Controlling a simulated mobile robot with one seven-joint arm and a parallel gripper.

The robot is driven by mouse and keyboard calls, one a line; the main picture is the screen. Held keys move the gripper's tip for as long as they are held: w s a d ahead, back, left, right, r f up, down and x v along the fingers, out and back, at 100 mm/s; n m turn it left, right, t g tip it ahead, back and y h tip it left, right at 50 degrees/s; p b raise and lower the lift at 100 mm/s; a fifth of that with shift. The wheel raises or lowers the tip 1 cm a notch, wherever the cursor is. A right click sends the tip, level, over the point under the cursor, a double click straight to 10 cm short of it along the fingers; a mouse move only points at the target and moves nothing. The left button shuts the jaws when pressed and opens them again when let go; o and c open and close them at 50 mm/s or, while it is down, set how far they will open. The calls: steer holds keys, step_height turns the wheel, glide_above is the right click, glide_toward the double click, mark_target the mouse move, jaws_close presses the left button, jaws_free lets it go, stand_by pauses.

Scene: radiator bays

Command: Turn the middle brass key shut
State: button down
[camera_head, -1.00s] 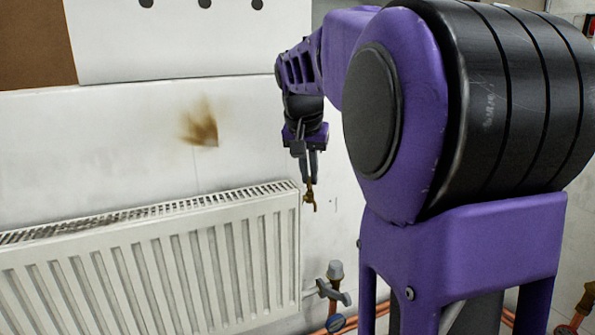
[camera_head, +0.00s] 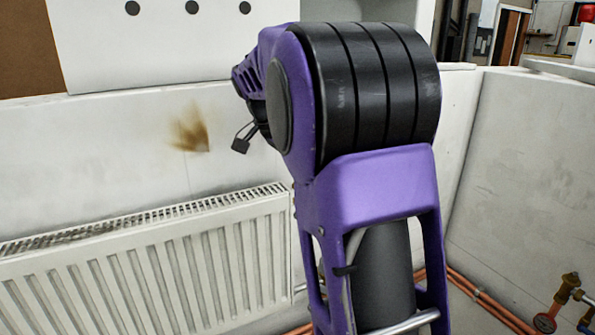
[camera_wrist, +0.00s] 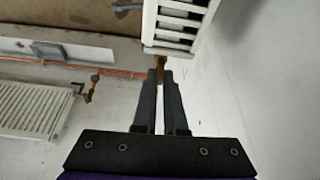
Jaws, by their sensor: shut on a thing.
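My gripper (camera_wrist: 161,77) shows in the wrist view, its two dark fingers shut on a small brass key (camera_wrist: 160,63). The key sits at the end of a white radiator (camera_wrist: 180,22) and is partly hidden between the fingertips. I cannot tell how far the key is turned. In the head view my arm hides the gripper and the key. The white radiator (camera_head: 150,265) there stands against the wall at the left, its right end beside my arm.
In the wrist view a second radiator (camera_wrist: 30,108) stands at the left with a brass fitting (camera_wrist: 88,93) near it. In the head view a brass valve (camera_head: 567,290) and copper pipes (camera_head: 490,303) are at the lower right. A brown stain (camera_head: 190,130) marks the wall.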

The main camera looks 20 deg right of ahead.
steer(key=shift+f+m, duration=0.15)
steer(key=shift+m, duration=0.35)
steer(key=c, duration=1)
jaws_free()
steer(key=p+v, duration=0.1)
steer(key=v, duration=0.4)
steer(key=p+v, duration=0.1)
steer(key=v, duration=0.5)
steer(key=p+v, duration=0.1)
steer(key=v, duration=0.5)
steer(key=shift+w+r, duration=0.25)
steer(key=shift+r, duration=0.05)
